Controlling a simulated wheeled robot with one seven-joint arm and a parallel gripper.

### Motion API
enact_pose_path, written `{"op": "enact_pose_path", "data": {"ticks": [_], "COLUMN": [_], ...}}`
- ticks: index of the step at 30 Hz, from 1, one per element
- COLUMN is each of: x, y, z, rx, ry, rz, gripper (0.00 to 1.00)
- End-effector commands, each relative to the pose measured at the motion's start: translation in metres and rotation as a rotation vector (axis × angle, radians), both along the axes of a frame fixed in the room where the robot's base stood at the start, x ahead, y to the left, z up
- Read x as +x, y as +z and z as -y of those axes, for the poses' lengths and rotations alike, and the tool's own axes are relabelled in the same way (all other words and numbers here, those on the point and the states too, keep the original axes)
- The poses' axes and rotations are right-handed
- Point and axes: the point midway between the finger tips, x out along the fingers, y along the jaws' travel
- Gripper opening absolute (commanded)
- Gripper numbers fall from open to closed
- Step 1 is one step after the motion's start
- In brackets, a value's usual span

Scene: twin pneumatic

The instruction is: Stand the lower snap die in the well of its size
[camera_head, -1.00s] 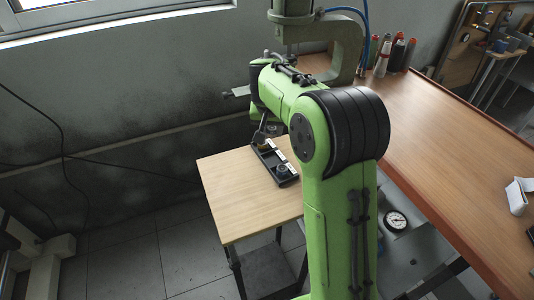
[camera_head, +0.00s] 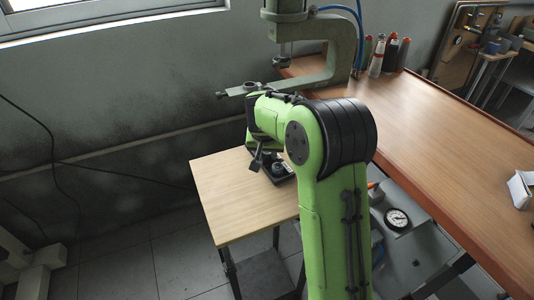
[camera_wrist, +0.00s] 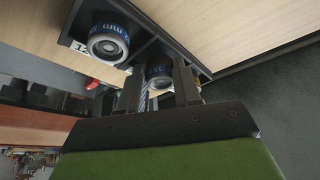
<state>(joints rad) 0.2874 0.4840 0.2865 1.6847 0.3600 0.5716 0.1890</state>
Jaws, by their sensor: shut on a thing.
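The dark tray (camera_wrist: 145,48) with divided wells lies on the small wooden table; it also shows in the camera_head view (camera_head: 291,181), partly hidden by my arm. A round die (camera_wrist: 108,43) with a blue lettered band and grey ring face stands in one well, beside a white label reading "12". In the camera_head view my gripper (camera_head: 256,164) is just left of the tray.
The small table (camera_head: 235,203) is bare left of and in front of the tray. A grey-green press (camera_head: 343,50) stands behind, its arm reaching left above my arm. The large workbench (camera_head: 440,140) is on the right, with bottles (camera_head: 390,53) at its back.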

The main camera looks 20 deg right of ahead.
Motion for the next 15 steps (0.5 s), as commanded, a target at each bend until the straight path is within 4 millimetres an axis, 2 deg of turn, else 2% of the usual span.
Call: {"op": "enact_pose_path", "data": {"ticks": [1,7,8,12,15], "x": [-0.0067,-0.0067,-0.0069,-0.0068,-0.0068], "y": [-0.0156,-0.0187,-0.0188,-0.0189,-0.019], "z": [-0.0011,-0.0013,-0.0013,-0.0017,-0.002], "rx": [0.007,0.007,0.007,0.008,0.008], "ry": [0.002,0.004,0.003,0.004,0.006], "rz": [-0.039,-0.038,-0.04,-0.04,-0.04], "gripper": [0.0,0.0,0.37,0.58,0.58]}}
